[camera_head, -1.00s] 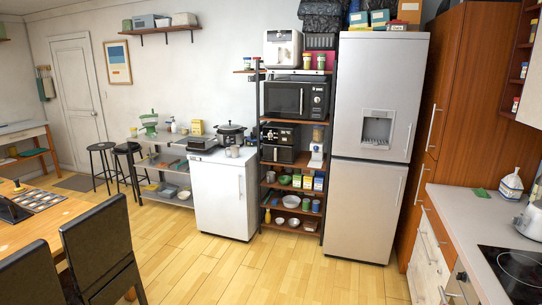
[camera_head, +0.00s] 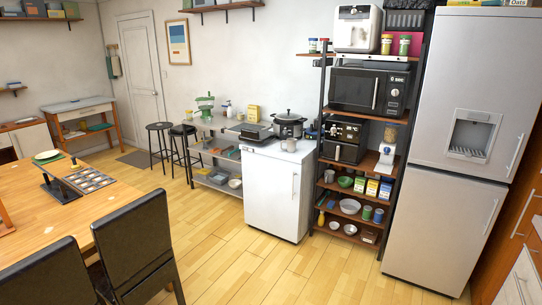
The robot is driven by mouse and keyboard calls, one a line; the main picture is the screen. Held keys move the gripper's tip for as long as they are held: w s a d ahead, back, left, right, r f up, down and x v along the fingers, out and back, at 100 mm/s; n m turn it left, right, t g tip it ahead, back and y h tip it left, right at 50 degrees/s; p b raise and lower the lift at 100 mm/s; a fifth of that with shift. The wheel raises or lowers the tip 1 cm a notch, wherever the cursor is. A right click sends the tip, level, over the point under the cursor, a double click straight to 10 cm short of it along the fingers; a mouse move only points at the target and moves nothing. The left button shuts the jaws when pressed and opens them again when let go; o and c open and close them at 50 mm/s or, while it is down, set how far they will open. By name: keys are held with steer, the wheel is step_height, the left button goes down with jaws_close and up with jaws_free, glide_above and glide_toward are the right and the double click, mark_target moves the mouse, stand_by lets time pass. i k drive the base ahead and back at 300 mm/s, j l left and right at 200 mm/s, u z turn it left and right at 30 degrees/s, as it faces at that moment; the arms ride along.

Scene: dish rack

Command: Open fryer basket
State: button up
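A black air fryer (camera_head: 345,130) stands on the tall shelf unit, one level below the microwave. Its basket (camera_head: 342,152) is the lower front part and looks pushed in, with a handle on its front. The fryer's front faces the room and nothing blocks it in this view. My gripper is not in view.
A black microwave (camera_head: 369,91) sits above the fryer. A white low fridge (camera_head: 276,195) stands left of the shelf and a tall grey fridge (camera_head: 431,231) right of it. Black chairs (camera_head: 145,250) and a wooden table (camera_head: 110,207) are at left. Floor (camera_head: 290,270) before the shelf is clear.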

mark_target(337, 150)
steer(key=i+l+u, duration=0.1)
steer(key=i+l, duration=0.15)
steer(key=i, duration=0.35)
steer(key=i+l+u, duration=0.1)
steer(key=i+l, duration=0.2)
steer(key=i, duration=0.35)
steer(key=i+l+u, duration=0.1)
steer(key=i+l, duration=0.25)
steer(key=i, duration=0.25)
steer(key=i+l+u, duration=0.1)
steer(key=i+l, duration=0.3)
steer(key=i, duration=0.15)
steer(key=i+l+u, duration=0.1)
steer(key=i+l, duration=0.35)
steer(key=i, duration=0.15)
